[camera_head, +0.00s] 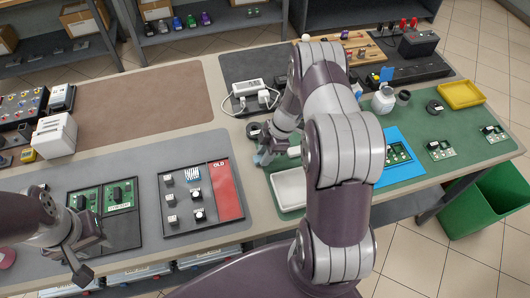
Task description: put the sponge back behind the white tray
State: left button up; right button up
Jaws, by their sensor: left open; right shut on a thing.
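The white tray (289,190) lies on the green mat, partly hidden by my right arm. My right gripper (266,152) is just behind the tray's back left corner, above the table. It is shut on a small pale blue-grey thing, which looks like the sponge (262,158); the fingers hide much of it. I cannot tell whether it touches the mat. My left gripper (94,256) is open and empty at the front left, near the board with green circuit boards.
A board marked OLD (228,190) with small parts lies left of the tray. A blue mat (402,145) with a circuit board is to the right. A yellow tray (461,95) stands at the far right. The brown mat (140,105) is mostly clear.

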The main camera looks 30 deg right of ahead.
jog(key=shift+f, duration=0.2)
jog(key=o, duration=0.9)
jog(key=shift+r, duration=0.1)
jog(key=shift+o, duration=0.2)
